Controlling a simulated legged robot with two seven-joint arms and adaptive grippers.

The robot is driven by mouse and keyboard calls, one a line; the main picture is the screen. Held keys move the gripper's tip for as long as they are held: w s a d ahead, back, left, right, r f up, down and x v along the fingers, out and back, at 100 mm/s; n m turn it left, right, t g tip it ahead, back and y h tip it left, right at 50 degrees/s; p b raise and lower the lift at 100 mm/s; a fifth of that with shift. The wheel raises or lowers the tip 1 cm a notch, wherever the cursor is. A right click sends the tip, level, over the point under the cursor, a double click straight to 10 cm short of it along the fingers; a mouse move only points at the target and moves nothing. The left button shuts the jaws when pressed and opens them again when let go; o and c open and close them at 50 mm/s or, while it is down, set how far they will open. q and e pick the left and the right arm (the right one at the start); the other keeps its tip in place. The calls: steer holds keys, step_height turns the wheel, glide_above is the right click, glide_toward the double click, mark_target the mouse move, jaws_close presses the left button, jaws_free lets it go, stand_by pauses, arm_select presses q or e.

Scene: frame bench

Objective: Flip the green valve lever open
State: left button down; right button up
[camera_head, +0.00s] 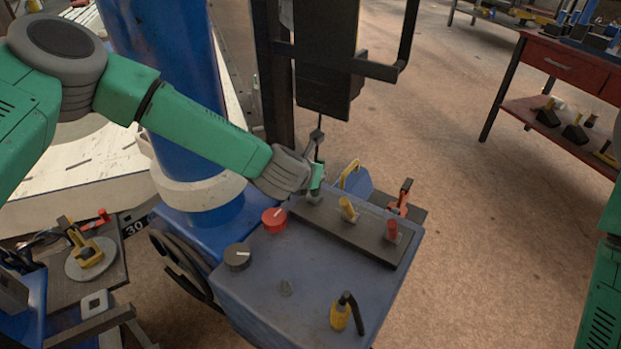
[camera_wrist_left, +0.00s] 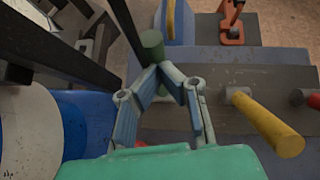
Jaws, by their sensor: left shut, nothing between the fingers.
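The green valve lever (camera_wrist_left: 152,45) shows in the left wrist view as a dark green cylinder just beyond my fingertips. My left gripper (camera_wrist_left: 160,70) is shut with nothing between its fingers. Its tips meet close to the lever's near side; I cannot tell whether they touch it. In the head view my left gripper (camera_head: 315,180) is over the far left end of the dark valve strip (camera_head: 345,235) and largely hides the lever. My right gripper is out of view; only part of my right arm shows at the right edge.
A yellow lever (camera_head: 348,208) and a red lever (camera_head: 392,230) stand along the same strip. The blue bench box also carries a red knob (camera_head: 275,218), a black knob (camera_head: 237,256) and a yellow-black switch (camera_head: 342,314). A dark post (camera_head: 272,80) stands behind my left gripper.

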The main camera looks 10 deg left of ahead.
arm_select(q)
steer(key=shift+w+d+b, duration=0.2)
steer(key=shift+w+d, duration=0.05)
steer(key=shift+w, duration=0.35)
steer(key=shift+w+d+b, duration=0.2)
steer(key=shift+w, duration=0.4)
steer(key=shift+w, duration=0.1)
steer(key=v, duration=1.2)
steer(key=shift+a+f, duration=0.1)
steer(key=shift+f, duration=0.05)
